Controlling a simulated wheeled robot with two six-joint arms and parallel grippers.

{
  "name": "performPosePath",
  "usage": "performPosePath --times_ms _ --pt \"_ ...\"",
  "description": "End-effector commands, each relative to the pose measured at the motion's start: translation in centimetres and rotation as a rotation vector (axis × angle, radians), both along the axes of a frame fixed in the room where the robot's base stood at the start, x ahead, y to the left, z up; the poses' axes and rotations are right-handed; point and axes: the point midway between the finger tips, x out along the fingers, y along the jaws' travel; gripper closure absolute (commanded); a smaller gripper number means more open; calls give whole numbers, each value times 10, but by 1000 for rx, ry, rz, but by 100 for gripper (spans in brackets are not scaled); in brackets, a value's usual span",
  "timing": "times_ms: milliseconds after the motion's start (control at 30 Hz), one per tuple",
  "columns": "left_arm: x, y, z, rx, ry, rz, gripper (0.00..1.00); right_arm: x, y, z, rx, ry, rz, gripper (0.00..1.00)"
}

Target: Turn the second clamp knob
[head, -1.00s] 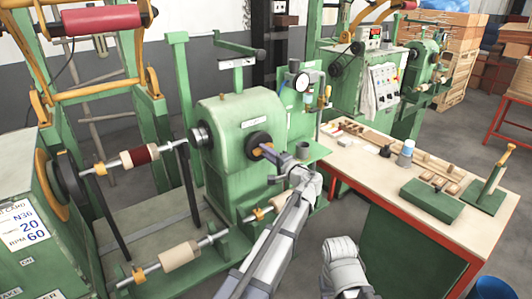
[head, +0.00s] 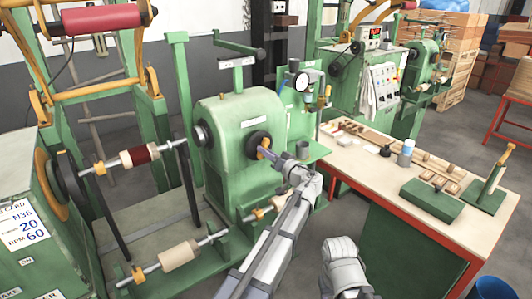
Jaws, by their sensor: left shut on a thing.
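The clamp knob is an orange bar (head: 265,144) in front of a black round hub (head: 253,137) on the right face of the green machine housing (head: 229,115). My left gripper (head: 268,154) reaches it from the right, and its fingers are shut on the orange bar. The fingers hide part of the bar. The bar is tilted, with its upper end showing above the fingers. My right forearm (head: 343,262) shows at the bottom centre, and its gripper is not in view.
A red-edged workbench (head: 345,160) with wooden parts, bottles and a green block (head: 431,200) stands to the right. Shafts with a dark red coil (head: 140,154) and a beige coil (head: 179,255) are on the left. A pressure gauge (head: 301,82) stands behind my left gripper.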

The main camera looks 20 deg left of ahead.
Motion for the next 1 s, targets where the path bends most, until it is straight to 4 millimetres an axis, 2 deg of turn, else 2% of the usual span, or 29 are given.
performPosePath --times_ms 500,1000 --pt "0 -1 -1 -243 -307 1 100 0 0 -1 0 0 0 50" --pt "0 -1 -1 -317 -400 2 100 0 0 -1 0 0 0 50"
